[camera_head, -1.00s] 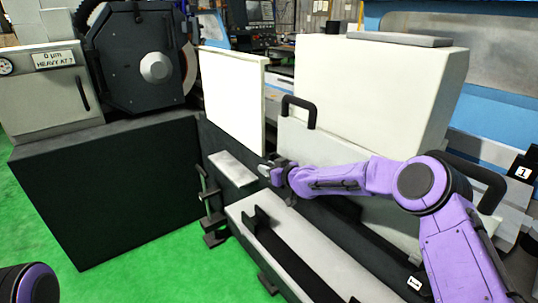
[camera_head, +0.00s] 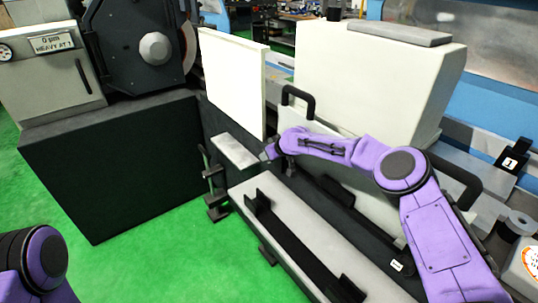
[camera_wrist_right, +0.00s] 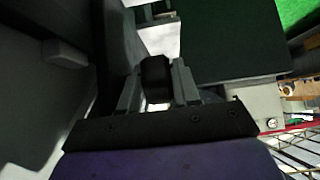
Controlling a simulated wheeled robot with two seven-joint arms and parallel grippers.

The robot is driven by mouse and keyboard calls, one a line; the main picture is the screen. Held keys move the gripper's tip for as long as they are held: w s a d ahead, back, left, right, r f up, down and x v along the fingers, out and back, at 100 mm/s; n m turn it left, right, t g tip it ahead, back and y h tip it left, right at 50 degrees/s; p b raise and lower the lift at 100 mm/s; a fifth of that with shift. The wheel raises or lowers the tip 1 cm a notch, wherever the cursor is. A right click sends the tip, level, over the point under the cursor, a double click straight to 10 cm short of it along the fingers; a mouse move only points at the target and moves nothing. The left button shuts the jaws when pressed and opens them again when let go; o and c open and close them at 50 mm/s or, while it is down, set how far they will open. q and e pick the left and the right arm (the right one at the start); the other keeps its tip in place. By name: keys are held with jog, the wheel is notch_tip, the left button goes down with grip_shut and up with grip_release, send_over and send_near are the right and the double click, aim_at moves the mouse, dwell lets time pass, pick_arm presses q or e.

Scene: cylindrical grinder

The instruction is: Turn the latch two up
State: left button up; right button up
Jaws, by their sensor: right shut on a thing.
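My right gripper (camera_head: 268,152) is at the end of the purple arm, by the lower corner of the white upright panel and the inner end of the grey bed. In the right wrist view its fingers (camera_wrist_right: 157,85) are closed on a small black block-like piece (camera_wrist_right: 155,72). No number shows on this piece, so I cannot tell from a label which latch it is. In the head view the gripper and wrist hide it. A black latch (camera_head: 512,158) with a "1" label stands at the far right. My left gripper is out of view; only part of my left arm shows.
The white panel (camera_head: 232,82) and white covers (camera_head: 375,80) with black handles stand behind my right arm. A dark cabinet (camera_head: 115,165) is at left. The grey bed (camera_head: 300,235) with a black rail lies in front. Green floor is open between.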

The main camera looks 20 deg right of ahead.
jog(key=o, duration=0.7)
jog(key=b+v, duration=0.1)
jog(key=v, duration=0.9)
jog(key=shift+s+r, duration=0.1)
jog(key=shift+s, duration=0.1)
jog(key=shift+r, duration=0.1)
